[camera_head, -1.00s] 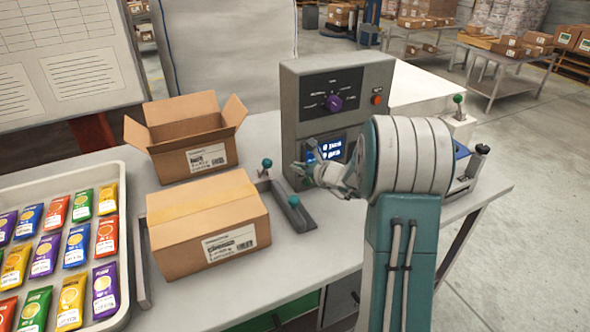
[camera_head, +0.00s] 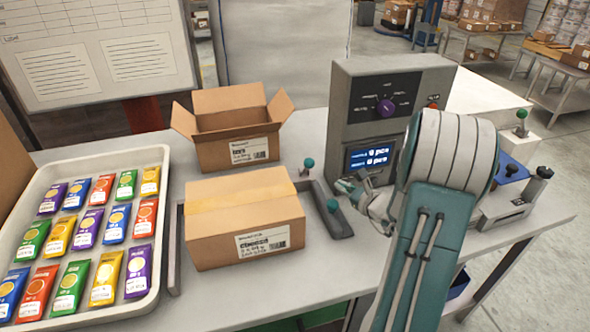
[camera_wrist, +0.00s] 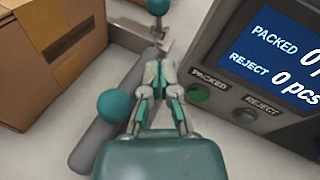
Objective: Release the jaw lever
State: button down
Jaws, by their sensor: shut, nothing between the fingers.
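A closed cardboard box (camera_head: 245,222) sits between a grey left rail (camera_head: 172,260) and a dark grey bar (camera_head: 334,225) on the bench. One teal ball knob (camera_head: 333,206) stands by the bar and another teal knob (camera_head: 308,163) stands farther back at a metal bracket. Which knob belongs to the jaw lever I cannot tell. In the wrist view the near knob (camera_wrist: 116,105) is just left of my fingers and the far knob (camera_wrist: 158,6) is ahead of them. My gripper (camera_head: 345,186) is shut and empty, right of the bar; it also shows in the wrist view (camera_wrist: 158,75).
An open box (camera_head: 235,150) stands behind the closed one. A tray (camera_head: 158,160) of packets lies left. A black-knobbed fixture (camera_head: 520,200) is at right.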

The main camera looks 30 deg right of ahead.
aim_at(307, 166)
jog(key=shift+a, duration=0.2)
jog(key=w, duration=0.3)
jog(key=w+f, duration=0.1)
jog(key=w, duration=0.5)
jog(key=shift+w+a+f, duration=0.35)
